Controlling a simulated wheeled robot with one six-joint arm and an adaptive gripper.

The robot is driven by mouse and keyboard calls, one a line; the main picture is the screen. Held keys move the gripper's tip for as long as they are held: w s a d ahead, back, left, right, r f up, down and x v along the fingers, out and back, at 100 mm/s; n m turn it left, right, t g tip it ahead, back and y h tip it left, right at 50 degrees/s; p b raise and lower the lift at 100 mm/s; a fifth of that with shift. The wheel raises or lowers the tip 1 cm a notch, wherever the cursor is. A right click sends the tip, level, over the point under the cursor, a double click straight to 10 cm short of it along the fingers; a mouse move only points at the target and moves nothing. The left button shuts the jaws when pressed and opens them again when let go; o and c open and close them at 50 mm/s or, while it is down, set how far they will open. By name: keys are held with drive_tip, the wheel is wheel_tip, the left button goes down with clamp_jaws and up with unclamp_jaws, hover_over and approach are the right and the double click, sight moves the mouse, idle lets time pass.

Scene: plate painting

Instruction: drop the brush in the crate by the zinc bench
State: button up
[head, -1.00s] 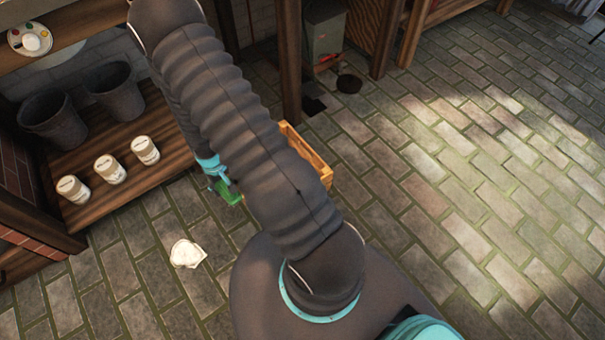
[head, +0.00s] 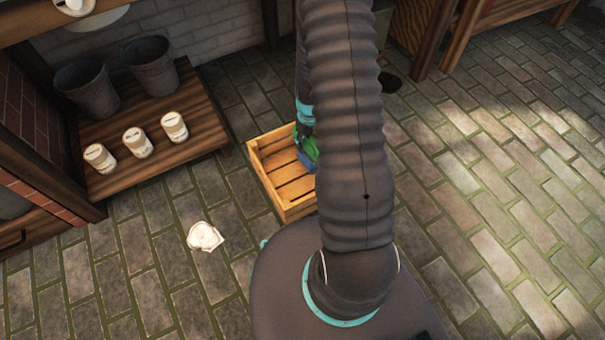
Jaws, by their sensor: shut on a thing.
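The wooden slatted crate (head: 300,209) stands on the floor left of my arm, and its right part is hidden behind the arm. My gripper (head: 306,138) hangs over the crate, partly covered by my arm. It is shut on the brush (head: 309,163), which shows as a small green and blue shape above the crate's slatted bottom. The fingertips are too small to make out. I cannot tell whether the brush touches the crate. The bench (head: 95,28) at the upper left shows only in part, and its zinc is not clear.
A low wooden shelf (head: 185,163) left of the crate holds two dark buckets (head: 155,72) and three white jars (head: 174,127). A crumpled white cloth (head: 205,237) lies on the floor. A wooden post stands behind the crate. The paved floor at right is clear.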

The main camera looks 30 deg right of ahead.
wheel_tip(320, 180, down, 6)
drive_tip(key=b, duration=0.3)
idle(0.3)
drive_tip(key=o, duration=1.2)
drive_tip(key=shift+r, duration=0.1)
wheel_tip(320, 180, up, 12)
drive_tip(key=shift+f, duration=0.1)
